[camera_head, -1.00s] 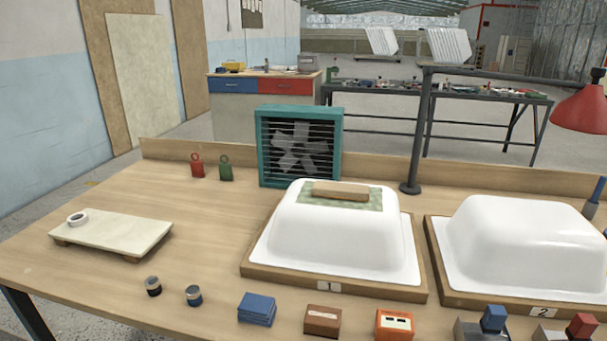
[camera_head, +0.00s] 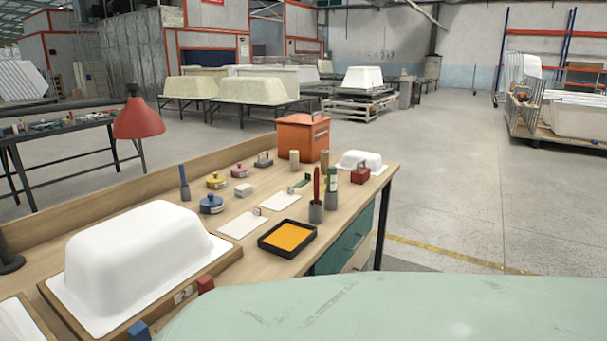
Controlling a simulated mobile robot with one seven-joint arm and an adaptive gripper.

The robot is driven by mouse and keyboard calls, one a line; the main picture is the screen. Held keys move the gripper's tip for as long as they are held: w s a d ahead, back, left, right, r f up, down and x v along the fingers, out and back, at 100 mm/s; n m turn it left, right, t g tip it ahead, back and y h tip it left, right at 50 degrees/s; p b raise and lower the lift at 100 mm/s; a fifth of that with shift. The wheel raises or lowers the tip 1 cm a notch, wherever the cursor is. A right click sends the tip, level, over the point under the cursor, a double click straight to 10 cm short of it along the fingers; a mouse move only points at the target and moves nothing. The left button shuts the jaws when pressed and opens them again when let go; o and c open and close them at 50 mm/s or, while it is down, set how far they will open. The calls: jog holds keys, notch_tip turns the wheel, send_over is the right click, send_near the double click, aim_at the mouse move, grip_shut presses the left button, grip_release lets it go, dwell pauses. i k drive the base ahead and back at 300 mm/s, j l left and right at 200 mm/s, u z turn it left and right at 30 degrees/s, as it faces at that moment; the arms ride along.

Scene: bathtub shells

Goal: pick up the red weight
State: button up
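The red weight with a ring on top, seen a second ago near the back left of the bench, is outside the present head view. A small red block with a dark handle (camera_head: 360,174) stands at the bench's far right end, beside a small white tub shell; I cannot tell whether it is a weight. My gripper is not in view.
A large white tub shell (camera_head: 135,262) on a wooden base marked 2 fills the near left of the bench. Pots, white cards, a black tray of orange material (camera_head: 262,240) and an orange box (camera_head: 302,140) stand beyond. A red lamp (camera_head: 138,120) overhangs the back.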

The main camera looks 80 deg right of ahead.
aim_at(360, 176)
jog(key=z, duration=2.9)
jog(key=i+l, duration=0.6)
jog(key=i+l+z, duration=0.1)
jog(key=i+l, duration=0.5)
jog(key=i, duration=0.2)
jog(key=i+l, duration=0.5)
jog(key=i, duration=0.2)
jog(key=l+z, duration=0.05)
